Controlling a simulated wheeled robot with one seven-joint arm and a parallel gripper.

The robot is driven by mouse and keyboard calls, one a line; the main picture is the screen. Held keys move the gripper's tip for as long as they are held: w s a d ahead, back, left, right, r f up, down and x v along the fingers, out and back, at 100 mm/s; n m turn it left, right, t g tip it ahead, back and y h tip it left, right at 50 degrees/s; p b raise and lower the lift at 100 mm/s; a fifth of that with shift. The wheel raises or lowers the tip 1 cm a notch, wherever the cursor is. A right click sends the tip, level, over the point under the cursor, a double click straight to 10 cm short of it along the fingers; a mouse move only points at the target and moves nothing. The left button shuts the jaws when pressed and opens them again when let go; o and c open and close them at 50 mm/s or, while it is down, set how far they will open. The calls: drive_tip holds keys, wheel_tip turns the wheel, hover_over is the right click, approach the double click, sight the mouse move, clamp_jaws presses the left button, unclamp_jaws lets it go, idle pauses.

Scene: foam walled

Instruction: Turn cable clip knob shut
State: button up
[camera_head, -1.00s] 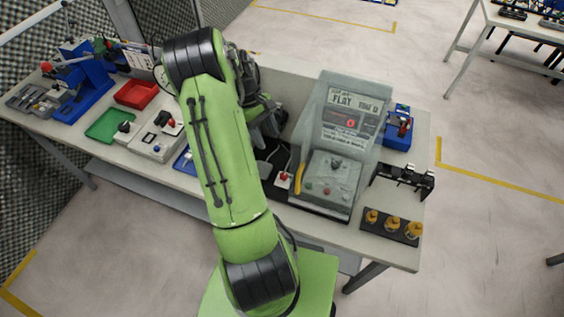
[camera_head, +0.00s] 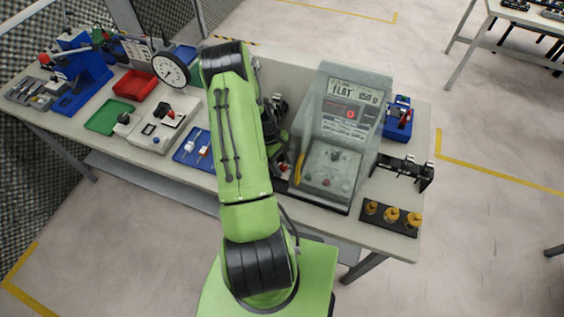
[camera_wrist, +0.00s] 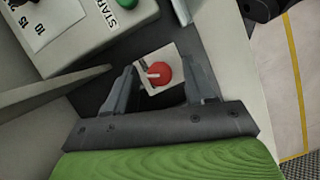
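The red knob (camera_wrist: 161,73) sits on a small white block (camera_wrist: 150,61) and has a pale lever-like piece beside it. In the wrist view it lies between the two fingers of my gripper (camera_wrist: 161,68), with a gap on each side. The fingers are apart and hold nothing; how far their tips are above the block I cannot tell. In the head view a red knob (camera_head: 283,167) shows just right of my green arm, left of the grey tester. My arm hides most of the gripper there.
A grey tester (camera_head: 337,125) with a display and a yellow-handled tool (camera_head: 298,170) stand close on the right. A panel marked START (camera_wrist: 110,20) is near the gripper. A rack with orange-topped pieces (camera_head: 392,215) is at the front right. A blue tray (camera_head: 195,148) lies left of my arm.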

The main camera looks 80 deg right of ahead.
clamp_jaws()
drive_tip(key=shift+d+f+m+b, duration=0.2)
drive_tip(key=shift+f+m+b, duration=0.05)
drive_tip(key=shift+m+b, duration=0.7)
drive_tip(key=shift+m+t+y+b, duration=0.3)
drive_tip(key=shift+m+y+b, duration=0.1)
drive_tip(key=shift+m+b, duration=0.15)
drive_tip(key=shift+a+r+m+y+b, duration=0.15)
drive_tip(key=shift+r+m+y+b, duration=0.15)
drive_tip(key=shift+m, duration=0.5)
unclamp_jaws()
